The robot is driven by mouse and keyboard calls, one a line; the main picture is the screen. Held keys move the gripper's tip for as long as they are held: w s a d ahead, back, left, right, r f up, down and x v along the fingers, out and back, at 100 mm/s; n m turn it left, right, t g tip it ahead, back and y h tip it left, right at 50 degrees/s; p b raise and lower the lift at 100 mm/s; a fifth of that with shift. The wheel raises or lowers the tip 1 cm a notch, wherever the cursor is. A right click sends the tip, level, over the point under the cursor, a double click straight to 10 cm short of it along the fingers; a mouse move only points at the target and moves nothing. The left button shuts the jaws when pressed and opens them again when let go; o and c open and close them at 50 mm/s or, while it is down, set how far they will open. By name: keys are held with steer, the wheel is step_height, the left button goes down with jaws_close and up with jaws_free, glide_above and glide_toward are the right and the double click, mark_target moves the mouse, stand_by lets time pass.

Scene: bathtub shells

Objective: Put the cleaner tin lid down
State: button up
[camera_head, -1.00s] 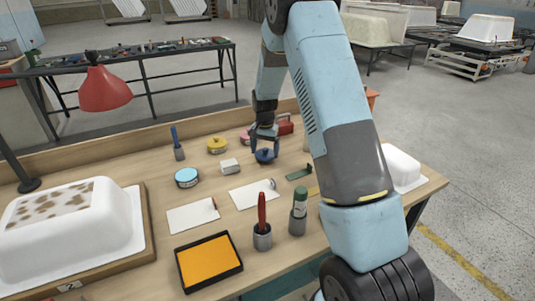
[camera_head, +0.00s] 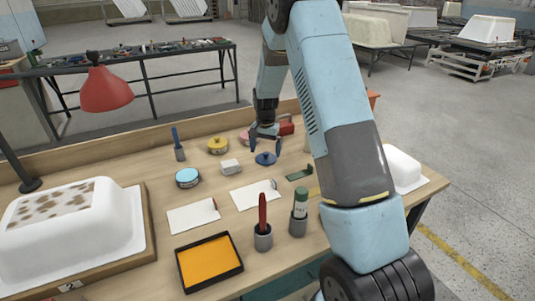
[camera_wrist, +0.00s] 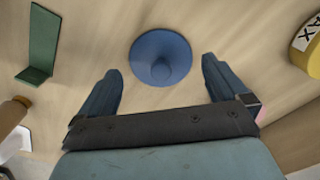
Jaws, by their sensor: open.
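The blue lid (camera_head: 265,159), a round disc with a knob in the middle, lies knob up on the wooden bench. In the wrist view the lid (camera_wrist: 148,46) is just ahead of my gripper, between the lines of its fingers. My gripper (camera_head: 266,147) is open above the lid, with one finger to each side. In the wrist view the open fingers of my gripper (camera_wrist: 160,70) hold nothing. A round tin with a light blue top (camera_head: 187,178) stands to the left of the lid; I cannot read its label.
A yellow tin (camera_head: 217,145) and a white block (camera_head: 230,166) stand left of the lid. A green angled piece (camera_head: 299,174) lies to its right. A white card (camera_head: 255,194) and cups with tools are nearer. A white tub shell (camera_head: 75,220) fills the left end.

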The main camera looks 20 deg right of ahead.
mark_target(266, 154)
steer(key=s+r+n+t, duration=0.1)
steer(key=s+r, duration=0.3)
steer(key=r, duration=0.6)
steer(key=s+r+n, duration=0.1)
steer(key=s+r, duration=0.3)
steer(key=r, duration=0.7)
steer(key=s+r+n+t, duration=0.2)
steer(key=s+r, duration=0.3)
steer(key=s, duration=1.1)
steer(key=s+d+r+n+t, duration=0.1)
steer(key=s+r, duration=0.4)
steer(key=s, duration=1.1)
steer(key=shift+s+r+n+t, duration=0.25)
steer(key=shift+s+n+t, duration=0.15)
steer(key=shift+n+t, duration=0.45)
steer(key=shift+s, duration=0.1)
